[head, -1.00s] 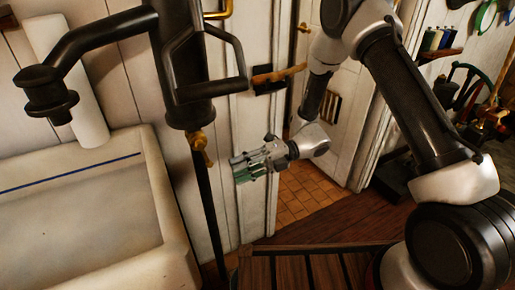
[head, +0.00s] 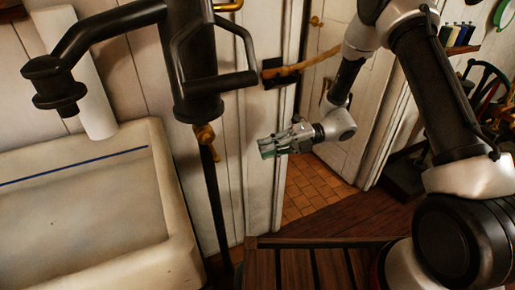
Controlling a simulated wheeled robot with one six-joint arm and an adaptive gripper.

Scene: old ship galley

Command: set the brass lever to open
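The brass lever (head: 206,138) is a small yellow-brass valve handle on the thin dark pipe just below the black pump body. Its handle appears to hang down along the pipe. My gripper (head: 264,149) is to the right of the lever and apart from it, in front of the white panelled wall. Its fingers point left toward the pipe and have greenish tips. Nothing visible is held. The fingers are too small and edge-on to tell how far apart they are.
The black pump (head: 195,75) with its spout and handle stands above the lever. A pale stone sink (head: 170,200) is at left. A wooden-handled object (head: 300,68) juts from the wall above my gripper. A slatted wooden surface (head: 330,262) lies below.

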